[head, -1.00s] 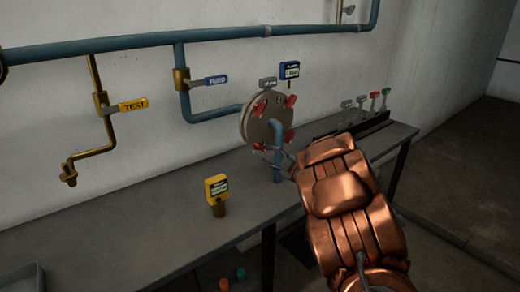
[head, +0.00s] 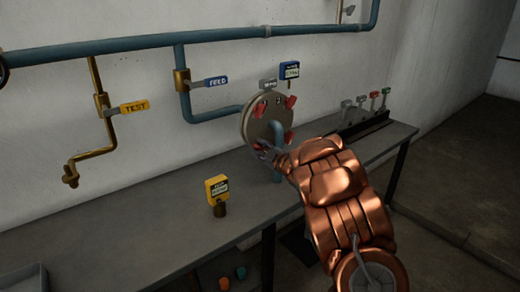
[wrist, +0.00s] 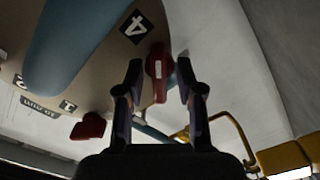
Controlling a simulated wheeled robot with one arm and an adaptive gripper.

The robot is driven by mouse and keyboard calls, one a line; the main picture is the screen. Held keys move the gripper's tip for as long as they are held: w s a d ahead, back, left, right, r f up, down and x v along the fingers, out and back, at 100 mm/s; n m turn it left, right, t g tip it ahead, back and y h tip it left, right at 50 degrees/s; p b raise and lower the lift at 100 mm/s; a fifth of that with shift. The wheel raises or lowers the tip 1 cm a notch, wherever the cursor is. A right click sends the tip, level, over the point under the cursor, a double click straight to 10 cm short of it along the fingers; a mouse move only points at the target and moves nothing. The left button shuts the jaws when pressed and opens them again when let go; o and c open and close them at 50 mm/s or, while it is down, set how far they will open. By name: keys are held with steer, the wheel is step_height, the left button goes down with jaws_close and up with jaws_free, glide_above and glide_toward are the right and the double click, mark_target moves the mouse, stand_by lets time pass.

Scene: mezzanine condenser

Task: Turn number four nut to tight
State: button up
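The round flange cover (head: 250,122) stands upright at the end of the blue feed pipe, with red nuts around its face. In the wrist view the black number 4 label (wrist: 137,27) sits on the beige cover (wrist: 100,62), beside a red nut (wrist: 158,68). My gripper (wrist: 159,72) is open, with one finger on each side of this nut. A gap shows on the right; the left finger is close to it, and contact is unclear.
Another red nut (wrist: 88,126) lies left of my fingers. The blue pipe (wrist: 80,45) crosses the cover close by. A yellow gauge (head: 217,188) stands on the grey bench (head: 130,225), which has free room at left.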

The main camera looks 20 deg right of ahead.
jaws_close()
steer(key=shift+m, duration=0.3)
steer(key=shift+r+m+p, duration=0.15)
steer(key=shift+m+p, duration=0.65)
steer(key=shift+p, duration=0.3)
steer(key=m+p, duration=0.3)
steer(key=m, duration=0.1)
steer(key=shift+d+r+m+p, duration=0.1)
steer(key=shift+d+m+p, duration=0.05)
steer(key=shift+m+p, duration=0.2)
steer(key=m+p, duration=0.3)
steer(key=m, duration=0.1)
steer(key=shift+d+f+m+p, duration=0.1)
steer(key=shift+m+p, duration=0.7)
steer(key=shift+m, duration=0.4)
steer(key=shift+d+f+m+p, duration=0.1)
steer(key=shift+m+p, duration=0.65)
steer(key=shift+m, duration=0.4)
